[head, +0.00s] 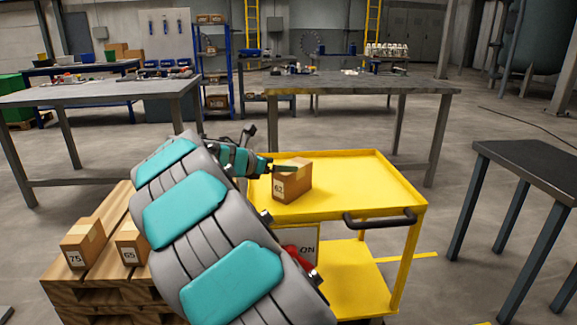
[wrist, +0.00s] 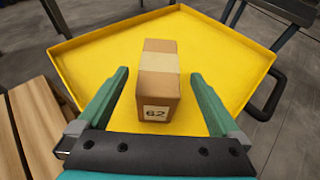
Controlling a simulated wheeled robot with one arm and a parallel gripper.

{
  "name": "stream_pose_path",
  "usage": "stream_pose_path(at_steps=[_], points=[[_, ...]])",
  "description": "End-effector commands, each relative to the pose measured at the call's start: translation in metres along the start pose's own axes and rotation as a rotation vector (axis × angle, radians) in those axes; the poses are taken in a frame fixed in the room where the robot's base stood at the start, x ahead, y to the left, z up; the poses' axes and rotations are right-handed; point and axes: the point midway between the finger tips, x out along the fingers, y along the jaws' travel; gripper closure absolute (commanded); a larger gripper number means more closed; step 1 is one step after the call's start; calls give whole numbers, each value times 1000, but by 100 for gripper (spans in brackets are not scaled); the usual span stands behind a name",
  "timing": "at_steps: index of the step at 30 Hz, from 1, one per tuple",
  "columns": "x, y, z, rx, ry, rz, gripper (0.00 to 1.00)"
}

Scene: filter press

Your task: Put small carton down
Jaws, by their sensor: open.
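A small brown carton (head: 292,183) labelled 62 stands upright on the top tray of the yellow cart (head: 345,185). In the wrist view the carton (wrist: 158,75) rests on the yellow tray (wrist: 100,60), with its label facing me. My gripper (wrist: 161,85) is open, its teal fingers on either side of the carton with a gap on both sides. In the head view my gripper (head: 285,168) is at the carton, and my arm hides part of the cart's left side.
Two cartons, labelled 75 (head: 83,243) and 65 (head: 131,242), sit on a wooden pallet stack (head: 75,285) at the left. A dark table (head: 530,165) stands at the right and grey workbenches (head: 360,82) behind. The tray has free room right of the carton.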

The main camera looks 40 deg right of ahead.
Motion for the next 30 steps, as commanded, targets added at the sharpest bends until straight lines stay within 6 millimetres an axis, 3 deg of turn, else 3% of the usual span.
stream_pose_path(at_steps=[3,7,20,23,26,30], points=[[-23,1,1,0,-2,3,0],[-39,0,1,1,-2,1,0],[-48,-2,0,11,4,-3,0],[-52,-19,-4,85,35,-23,0],[-62,-54,-16,247,105,-75,0],[-89,-119,-53,568,251,-196,0]])
